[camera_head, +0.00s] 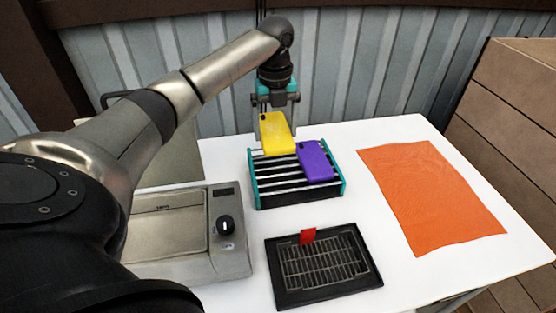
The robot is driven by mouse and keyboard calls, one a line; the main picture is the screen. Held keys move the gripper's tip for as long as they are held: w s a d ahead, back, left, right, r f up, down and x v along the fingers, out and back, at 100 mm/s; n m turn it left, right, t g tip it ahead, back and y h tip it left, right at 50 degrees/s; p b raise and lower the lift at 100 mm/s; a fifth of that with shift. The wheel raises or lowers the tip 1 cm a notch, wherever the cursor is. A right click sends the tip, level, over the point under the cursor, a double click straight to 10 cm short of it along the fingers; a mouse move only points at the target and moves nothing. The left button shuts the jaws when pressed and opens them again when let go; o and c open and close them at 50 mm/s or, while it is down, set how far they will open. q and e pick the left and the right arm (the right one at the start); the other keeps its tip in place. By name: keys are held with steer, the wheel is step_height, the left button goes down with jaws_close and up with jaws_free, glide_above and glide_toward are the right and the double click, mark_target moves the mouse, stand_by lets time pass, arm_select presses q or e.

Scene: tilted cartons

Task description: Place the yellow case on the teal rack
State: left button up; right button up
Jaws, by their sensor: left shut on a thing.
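The yellow case (277,134) is a flat phone-like case with a camera cutout. My left gripper (275,112) is shut on its upper end and holds it tilted over the back part of the teal rack. The teal rack (342,187) has teal side walls and several black and light slats. A purple case (317,161) lies on the rack's right side, close beside the yellow case. I cannot tell whether the yellow case touches the slats. My right gripper is not in view.
An orange cloth (430,195) lies flat at the right of the white table (375,255). A black grated tray (322,266) with a red tab (307,236) lies in front of the rack. A grey device with a knob (226,226) stands at the left.

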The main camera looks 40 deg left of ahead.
mark_target(276, 171)
arm_select(q)
step_height(276, 171, down, 11)
steer(key=shift+b, duration=0.7)
steer(key=o, duration=1)
steer(key=shift+f, duration=0.15)
step_height(276, 171, up, 12)
steer(key=shift+r+p, duration=0.2)
steer(key=shift+p, duration=0.7)
